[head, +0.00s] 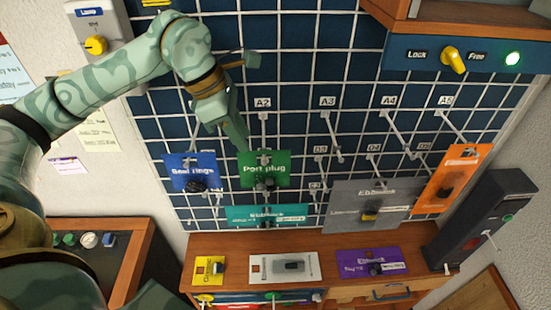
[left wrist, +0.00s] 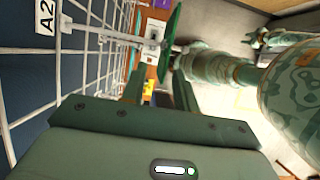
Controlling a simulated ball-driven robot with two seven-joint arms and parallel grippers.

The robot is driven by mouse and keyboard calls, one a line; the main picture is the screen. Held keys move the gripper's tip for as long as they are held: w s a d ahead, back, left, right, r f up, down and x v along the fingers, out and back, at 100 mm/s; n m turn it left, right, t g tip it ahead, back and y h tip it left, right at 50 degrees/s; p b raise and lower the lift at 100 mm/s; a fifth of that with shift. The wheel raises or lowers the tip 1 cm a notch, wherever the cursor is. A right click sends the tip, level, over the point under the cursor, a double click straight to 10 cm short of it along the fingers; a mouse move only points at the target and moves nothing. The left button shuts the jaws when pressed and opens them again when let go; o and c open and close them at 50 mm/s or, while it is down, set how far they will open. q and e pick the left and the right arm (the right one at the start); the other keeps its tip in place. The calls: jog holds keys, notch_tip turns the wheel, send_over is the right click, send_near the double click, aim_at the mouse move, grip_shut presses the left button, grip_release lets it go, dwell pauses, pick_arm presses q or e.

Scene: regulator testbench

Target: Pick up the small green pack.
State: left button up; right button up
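The small green pack, labelled "Port plug" (head: 264,169), hangs on the wire grid under the A2 label. In the left wrist view a green card (left wrist: 171,38) shows nearly edge-on, just beyond the fingers. My left gripper (head: 240,138) points down at the top edge of the green pack in the head view. In the left wrist view its two fingers (left wrist: 158,88) stand apart with a gap between them, and nothing is clearly held.
A blue "Seal rings" pack (head: 190,171) hangs left of the green one, and a teal pack (head: 240,215) hangs below. A grey pack (head: 345,200) and an orange pack (head: 450,180) hang to the right. Bare hooks stick out of the grid. A wooden bench (head: 230,247) stands below.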

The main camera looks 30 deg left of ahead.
aim_at(249, 154)
pick_arm(q)
jog(key=x, duration=0.2)
jog(key=p+x, duration=0.1)
jog(key=x, duration=0.1)
jog(key=p+x, duration=0.1)
jog(key=x, duration=0.1)
jog(key=shift+s+d+f, duration=0.25)
jog(key=shift+s+f, duration=0.05)
jog(key=shift+f, duration=0.05)
jog(key=shift+d+f, duration=0.1)
jog(key=shift+f, duration=0.25)
grip_shut()
